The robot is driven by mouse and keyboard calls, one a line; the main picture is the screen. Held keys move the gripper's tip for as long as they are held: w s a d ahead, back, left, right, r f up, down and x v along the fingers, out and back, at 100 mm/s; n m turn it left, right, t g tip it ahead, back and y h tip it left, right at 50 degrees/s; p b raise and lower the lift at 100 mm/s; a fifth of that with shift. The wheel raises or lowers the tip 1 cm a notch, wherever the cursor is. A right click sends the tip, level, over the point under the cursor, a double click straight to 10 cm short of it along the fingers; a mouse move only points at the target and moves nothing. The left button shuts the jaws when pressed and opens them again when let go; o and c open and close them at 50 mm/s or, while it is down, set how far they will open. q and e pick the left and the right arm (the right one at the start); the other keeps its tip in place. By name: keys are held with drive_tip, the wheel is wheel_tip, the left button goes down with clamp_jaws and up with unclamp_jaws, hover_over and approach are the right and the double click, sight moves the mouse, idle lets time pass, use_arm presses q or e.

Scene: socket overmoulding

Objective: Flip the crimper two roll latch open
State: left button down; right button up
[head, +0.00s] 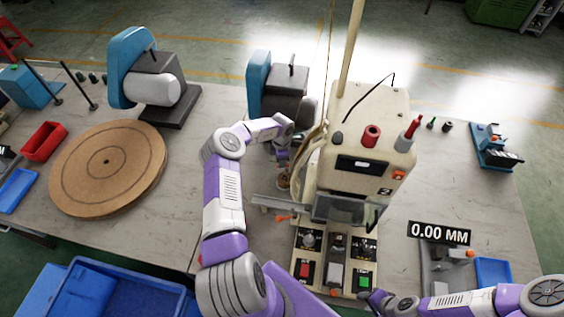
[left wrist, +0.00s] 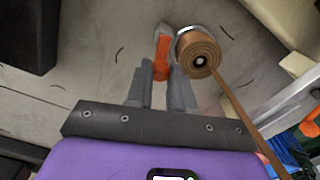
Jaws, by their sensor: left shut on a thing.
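Crimper two (head: 368,165) is the cream machine with a "2" on its front. In the left wrist view, the orange roll latch (left wrist: 162,56) sits beside a brown strip roll (left wrist: 200,54). My left gripper (left wrist: 163,72) has its fingers on either side of the latch and is shut on it. In the head view my left gripper (head: 283,158) is at the left side of crimper two, and the latch cannot be made out there. My right gripper (head: 374,301) is low at the front of crimper two, small and partly cut off, so its jaws are unclear.
Another blue and dark machine (head: 258,85) stands behind my left arm. A round wooden disc (head: 108,165) lies on the table at left. A blue crate (head: 120,290) is at the front left. A gauge reading 0.00 MM (head: 438,233) is at right.

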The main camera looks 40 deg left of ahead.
use_arm(q)
drive_tip(key=shift+w+a+m, duration=0.15)
drive_tip(key=shift+w+m, duration=0.1)
drive_tip(key=shift+m, duration=0.95)
drive_tip(key=shift+b, duration=0.3)
drive_tip(key=c, duration=1)
unclamp_jaws()
wheel_tip(320, 180, up, 8)
drive_tip(key=shift+f, duration=0.15)
